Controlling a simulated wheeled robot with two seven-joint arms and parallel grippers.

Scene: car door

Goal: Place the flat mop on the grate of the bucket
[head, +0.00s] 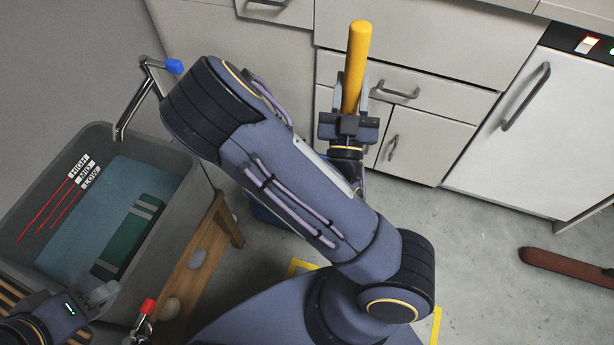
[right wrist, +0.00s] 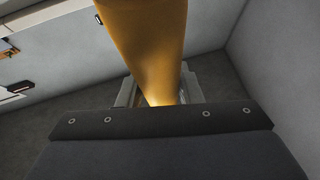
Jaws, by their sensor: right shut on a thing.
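My right gripper (head: 347,125) is shut on a yellow handle (head: 356,58), which looks like the flat mop's handle. The handle stands nearly upright in front of the grey cabinets. It also shows in the right wrist view (right wrist: 148,42), running down between the fingers. The mop head is hidden. A small blue piece (head: 264,212) shows beside my right arm; it may be part of the bucket, but the arm hides most of it. I cannot see the grate. My left gripper (head: 100,295) is at the lower left by the sink's rim; its jaw opening is unclear.
A grey sink (head: 190,190) with water and a green block (head: 128,238) stands at left. A wooden bench (head: 205,240) is beside it. A white appliance (head: 520,125) is at right. A red-brown object (head: 565,262) lies on the floor. Open floor lies at right.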

